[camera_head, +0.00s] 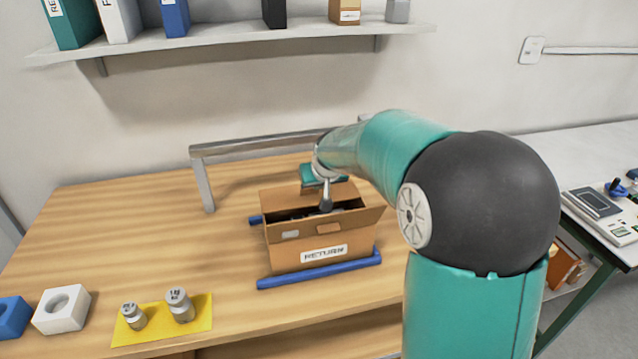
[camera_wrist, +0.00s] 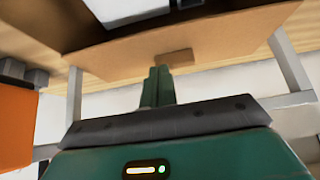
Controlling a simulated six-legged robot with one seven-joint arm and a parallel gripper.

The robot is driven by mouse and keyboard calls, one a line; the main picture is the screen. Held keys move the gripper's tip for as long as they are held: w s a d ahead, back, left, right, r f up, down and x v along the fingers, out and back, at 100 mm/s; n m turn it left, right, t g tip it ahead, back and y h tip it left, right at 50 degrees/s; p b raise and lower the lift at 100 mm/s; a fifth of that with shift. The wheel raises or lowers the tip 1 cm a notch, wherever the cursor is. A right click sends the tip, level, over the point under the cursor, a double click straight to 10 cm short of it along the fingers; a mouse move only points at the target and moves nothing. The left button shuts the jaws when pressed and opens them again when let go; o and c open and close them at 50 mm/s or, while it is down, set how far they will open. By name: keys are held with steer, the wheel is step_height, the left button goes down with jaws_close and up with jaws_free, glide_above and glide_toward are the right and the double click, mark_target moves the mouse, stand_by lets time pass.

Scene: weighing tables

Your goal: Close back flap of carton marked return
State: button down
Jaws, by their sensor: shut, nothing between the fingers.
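The carton marked RETURN (camera_head: 322,253) stands on the table with its top open. Its front flap (camera_head: 345,222) leans outward. Its back flap (camera_head: 280,196) stands behind the dark opening, partly hidden by my gripper. In the wrist view a broad cardboard flap with a small tab, seemingly the back flap (camera_wrist: 120,55), crosses the top. My gripper (camera_head: 326,208) is shut and empty, pointing down over the carton's back part. In the wrist view its fingertips (camera_wrist: 160,70) are at the flap near the tab; I cannot tell whether they touch. The contents are mostly hidden.
Blue rails (camera_head: 320,275) lie along the carton's front and back. A metal rail (camera_head: 250,146) stands behind it. Two weights sit on a yellow mat (camera_head: 200,309), beside a white block (camera_head: 62,318). A shelf (camera_head: 230,36) hangs above. The table's left middle is clear.

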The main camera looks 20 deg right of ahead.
steer(key=shift+s+f, duration=0.25)
steer(key=shift+f, duration=0.4)
steer(key=shift+w+d+r, duration=0.1)
steer(key=shift+r, duration=1)
steer(key=v, duration=1.3)
steer(key=s+a+f, duration=0.1)
steer(key=s+f, duration=0.1)
steer(key=s, duration=1.1)
steer(key=s+a+f+g, duration=0.1)
steer(key=s+f, duration=0.1)
steer(key=s, duration=1.2)
steer(key=shift+a+f+g, duration=0.25)
steer(key=shift+a+g, duration=0.05)
